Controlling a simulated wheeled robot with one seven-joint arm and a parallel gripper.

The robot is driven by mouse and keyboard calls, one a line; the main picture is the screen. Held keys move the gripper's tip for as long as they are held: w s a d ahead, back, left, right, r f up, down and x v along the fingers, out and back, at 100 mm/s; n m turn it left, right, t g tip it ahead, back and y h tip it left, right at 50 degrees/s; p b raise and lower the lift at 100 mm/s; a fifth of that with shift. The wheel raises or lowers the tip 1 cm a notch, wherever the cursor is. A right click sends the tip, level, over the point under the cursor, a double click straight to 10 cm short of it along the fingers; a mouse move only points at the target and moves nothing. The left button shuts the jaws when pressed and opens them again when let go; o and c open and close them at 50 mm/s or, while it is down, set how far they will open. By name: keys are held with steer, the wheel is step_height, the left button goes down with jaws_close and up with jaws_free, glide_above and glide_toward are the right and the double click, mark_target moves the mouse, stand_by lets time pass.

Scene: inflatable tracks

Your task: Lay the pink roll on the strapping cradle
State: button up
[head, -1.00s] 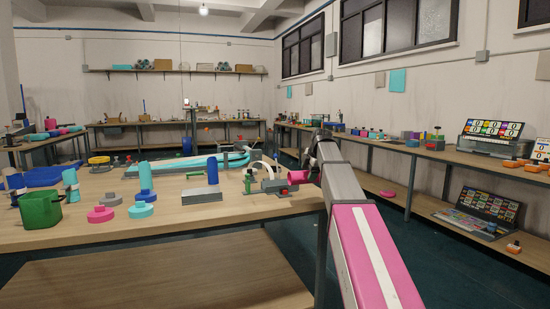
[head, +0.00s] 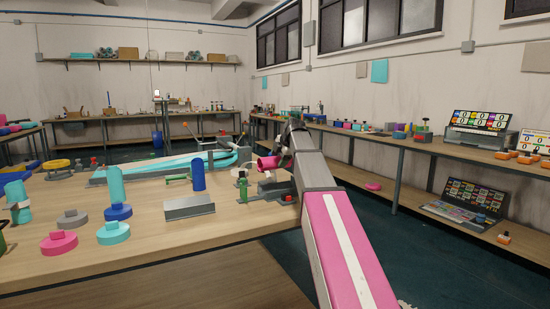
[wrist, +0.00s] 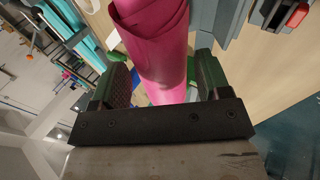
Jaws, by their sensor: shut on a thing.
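The pink roll (head: 266,162) is held in my gripper (head: 284,158) in the head view, above the table's right end. In the wrist view the pink roll (wrist: 162,45) runs between the two dark green fingers of my gripper (wrist: 160,82), which is shut on it. The grey strapping cradle (head: 272,188), with red and green parts, stands on the table just below the roll. Grey parts, probably of the cradle (wrist: 226,20), show beside the roll in the wrist view. The roll appears clear of the cradle; the exact gap cannot be told.
Pink, teal, blue and grey weight-like pieces lie farther left on the wooden table (head: 150,245). A long turquoise track (head: 175,168) lies behind. The table's right edge is near the cradle.

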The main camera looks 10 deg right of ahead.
steer(key=shift+f, duration=3.8)
steer(key=o, duration=1.5)
steer(key=shift+o, duration=0.2)
steer(key=shift+r, duration=0.1)
steer(key=shift+r, duration=3.9)
